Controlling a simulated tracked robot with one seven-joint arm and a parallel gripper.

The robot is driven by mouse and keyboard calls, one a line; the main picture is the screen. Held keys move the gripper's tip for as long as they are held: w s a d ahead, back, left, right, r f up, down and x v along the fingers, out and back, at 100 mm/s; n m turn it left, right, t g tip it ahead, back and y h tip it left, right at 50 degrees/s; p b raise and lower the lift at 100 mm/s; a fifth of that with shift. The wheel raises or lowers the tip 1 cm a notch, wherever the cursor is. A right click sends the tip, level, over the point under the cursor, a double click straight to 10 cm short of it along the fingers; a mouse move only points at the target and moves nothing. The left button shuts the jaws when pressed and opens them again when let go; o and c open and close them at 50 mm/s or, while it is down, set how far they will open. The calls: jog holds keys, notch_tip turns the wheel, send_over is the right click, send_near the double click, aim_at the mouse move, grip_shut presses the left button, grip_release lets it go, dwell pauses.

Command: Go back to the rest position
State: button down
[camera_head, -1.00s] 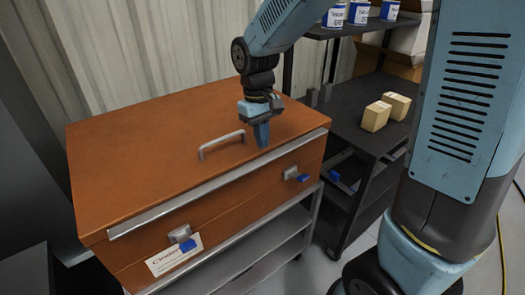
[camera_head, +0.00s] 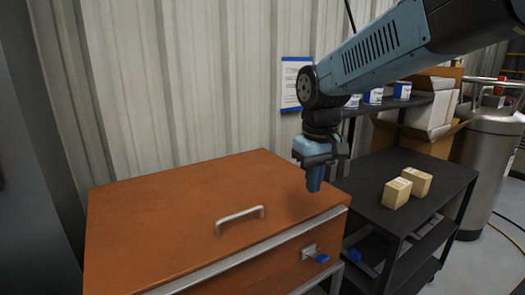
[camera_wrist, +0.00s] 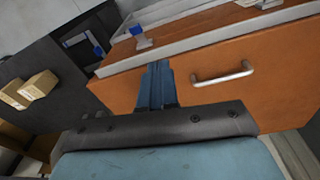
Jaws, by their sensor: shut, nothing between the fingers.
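My gripper (camera_head: 314,186) hangs pointing down above the right part of the orange chest's lid, its blue fingers shut and empty. In the wrist view the shut fingers (camera_wrist: 157,85) show in front of the orange lid, left of the handle. The orange chest (camera_head: 160,215) has a closed lid with a silver handle (camera_head: 240,216) on top. The gripper is to the right of the handle and apart from it. A latch with a blue tab (camera_head: 320,258) is on the chest's front.
A dark shelf cart (camera_head: 375,170) stands to the right with two small cardboard boxes (camera_head: 397,193) on it. Several cans (camera_head: 373,96) stand on its upper shelf. A metal tank (camera_head: 483,155) is at the far right. A corrugated wall (camera_head: 200,90) is behind the chest.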

jog(key=s+d+r+m+t, duration=0.2)
jog(key=s+d+m+t, duration=0.2)
jog(key=s+d, duration=0.7)
jog(key=shift+d+r+m+t, duration=0.15)
jog(key=shift+d+m+t, duration=0.15)
